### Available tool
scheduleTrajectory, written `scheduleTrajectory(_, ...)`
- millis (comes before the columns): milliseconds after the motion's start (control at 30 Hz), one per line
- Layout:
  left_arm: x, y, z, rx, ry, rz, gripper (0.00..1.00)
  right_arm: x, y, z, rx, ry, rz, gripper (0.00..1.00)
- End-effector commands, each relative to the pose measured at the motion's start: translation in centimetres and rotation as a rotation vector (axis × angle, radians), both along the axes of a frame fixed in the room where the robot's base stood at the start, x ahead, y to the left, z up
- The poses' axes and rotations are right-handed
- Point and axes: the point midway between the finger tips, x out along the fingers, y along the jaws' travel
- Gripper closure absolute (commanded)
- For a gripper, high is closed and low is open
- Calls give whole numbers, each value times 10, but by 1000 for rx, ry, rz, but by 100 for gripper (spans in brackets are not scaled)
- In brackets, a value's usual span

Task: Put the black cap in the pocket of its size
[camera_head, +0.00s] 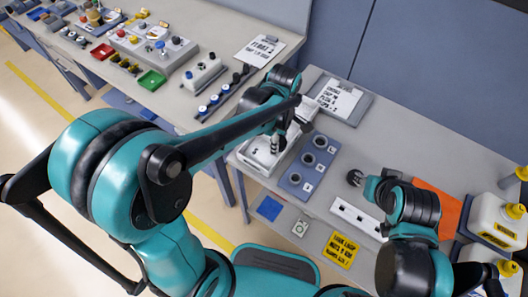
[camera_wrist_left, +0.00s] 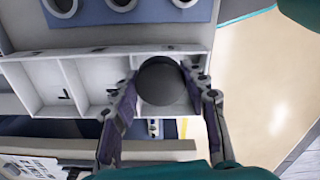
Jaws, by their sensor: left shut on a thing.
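The black cap (camera_wrist_left: 168,82) is between the two fingers of my left gripper (camera_wrist_left: 160,98) in the left wrist view, over the end compartment of the white pocket tray (camera_wrist_left: 50,107). Its height above the tray floor is hard to tell. Two other compartments show to its left, with dark letters on their floors. In the head view my left gripper (camera_head: 278,142) is over the white tray (camera_head: 254,164), which has an S in its near compartment; the cap is hard to make out there. My right gripper (camera_head: 356,178) is small and dark, its fingers unclear.
A blue plate (camera_head: 291,183) with three ringed holes lies right of the tray; it also shows in the wrist view (camera_wrist_left: 92,14). A printed sheet (camera_head: 338,98) lies behind it. A white strip (camera_head: 354,216), an orange mat (camera_head: 437,207) and white jugs (camera_head: 497,222) are to the right.

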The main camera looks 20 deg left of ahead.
Motion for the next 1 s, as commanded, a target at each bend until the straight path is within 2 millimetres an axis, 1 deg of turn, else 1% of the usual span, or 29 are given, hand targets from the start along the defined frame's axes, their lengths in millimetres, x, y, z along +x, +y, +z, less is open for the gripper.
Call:
scheduleTrajectory(33, 1, 13, -11, 0, 0, 7, 79, 0, 0, -8, 0, 0, 0, 60)
scheduleTrajectory(100, 2, 27, -19, 0, 0, 5, 79, 0, 0, -12, 0, 0, 0, 60)
scheduleTrajectory(200, 3, 41, -27, 0, 0, 3, 79, 0, 0, -16, 0, 0, 0, 60)
scheduleTrajectory(300, 3, 48, -30, 0, 0, 1, 79, 0, 0, -18, 0, 0, 0, 60)
scheduleTrajectory(433, 3, 50, -38, 0, 0, -1, 79, 0, 0, -22, 0, 0, 0, 60)
scheduleTrajectory(600, 3, 50, -65, 0, 0, -1, 79, 0, 0, -36, 0, 0, 0, 60)
scheduleTrajectory(667, 3, 50, -71, 0, 0, -1, 79, 0, 0, -39, 0, 0, 0, 60)
scheduleTrajectory(900, 3, 49, -70, 0, 0, -1, 79, 0, 0, -37, 0, 0, 0, 60)
scheduleTrajectory(1000, 3, 49, -73, 0, 0, -1, 79, 0, 0, -39, 0, 0, 0, 60)
